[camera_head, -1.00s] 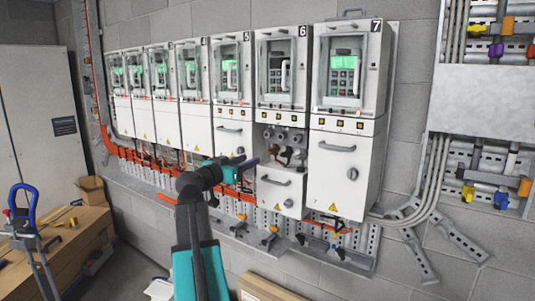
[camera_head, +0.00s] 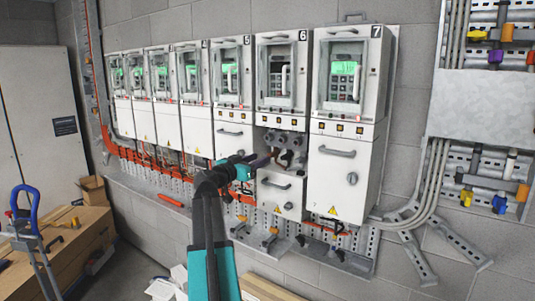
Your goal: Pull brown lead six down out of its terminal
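Drive six (camera_head: 302,65) is the white cabinet marked 6. Its lower front is open, with a row of grey round terminals (camera_head: 283,138) at the top of the opening. A brown lead (camera_head: 287,158) hangs just below them, and a dark lead shows beside it. They are small and partly hidden, so I cannot make out how each end sits. My gripper (camera_head: 270,156) reaches in from the left at the height of the leads, its dark tip close to the brown lead. I cannot tell whether it touches the lead or whether its fingers are open.
Drive seven (camera_head: 345,175) stands closed just right, and drive five (camera_head: 232,110) just left. A lower door with a handle (camera_head: 278,185) sits under the opening. An orange cable duct (camera_head: 150,160) runs along the left drives. Grey conduits (camera_head: 425,185) bend down at right.

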